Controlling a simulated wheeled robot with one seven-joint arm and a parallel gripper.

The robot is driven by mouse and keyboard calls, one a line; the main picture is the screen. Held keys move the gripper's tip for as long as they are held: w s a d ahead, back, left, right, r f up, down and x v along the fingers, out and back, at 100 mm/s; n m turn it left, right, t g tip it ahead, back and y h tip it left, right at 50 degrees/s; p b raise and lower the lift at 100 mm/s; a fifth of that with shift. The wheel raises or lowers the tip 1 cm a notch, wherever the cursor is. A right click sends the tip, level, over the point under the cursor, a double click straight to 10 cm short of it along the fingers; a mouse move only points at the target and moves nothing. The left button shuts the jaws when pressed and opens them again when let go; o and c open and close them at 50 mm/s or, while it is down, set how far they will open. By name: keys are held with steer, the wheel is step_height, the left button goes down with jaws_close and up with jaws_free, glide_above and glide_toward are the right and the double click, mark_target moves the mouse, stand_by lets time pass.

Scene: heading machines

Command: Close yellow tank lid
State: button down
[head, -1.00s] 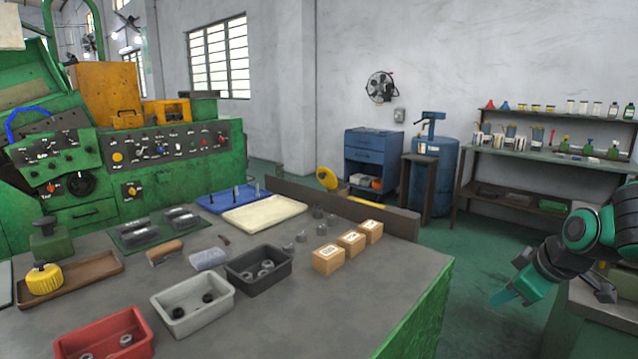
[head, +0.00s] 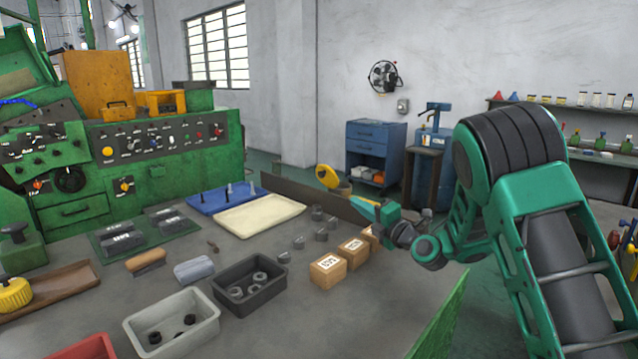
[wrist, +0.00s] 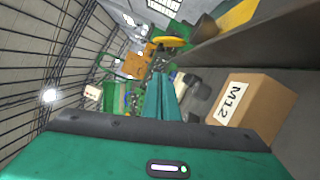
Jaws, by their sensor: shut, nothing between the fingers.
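A yellow round lid (head: 328,177) stands tilted up beyond the low dark board at the table's far edge. A small strip of yellow (head: 364,200), perhaps the tank body, shows behind the board; most of it is hidden. The lid also shows in the wrist view (wrist: 170,42), with a larger yellow surface (wrist: 238,14) at the top right. My gripper (head: 362,206) is shut and empty, in the head view just right of and below the lid, apart from it. Its teal fingers (wrist: 160,98) also show in the wrist view.
The dark board (head: 310,194) borders the table's far edge. Cardboard boxes (head: 327,269) stand close to my gripper; one marked M12 (wrist: 240,108) is right of the fingers in the wrist view. A blue cabinet (head: 374,137) stands beyond. A yellow knobbed cap (head: 14,294) lies far left.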

glide_toward(325, 178)
steer(key=w+a+r, duration=0.2)
steer(key=a, duration=0.5)
steer(key=shift+r, duration=0.2)
steer(key=shift+d+r, duration=0.15)
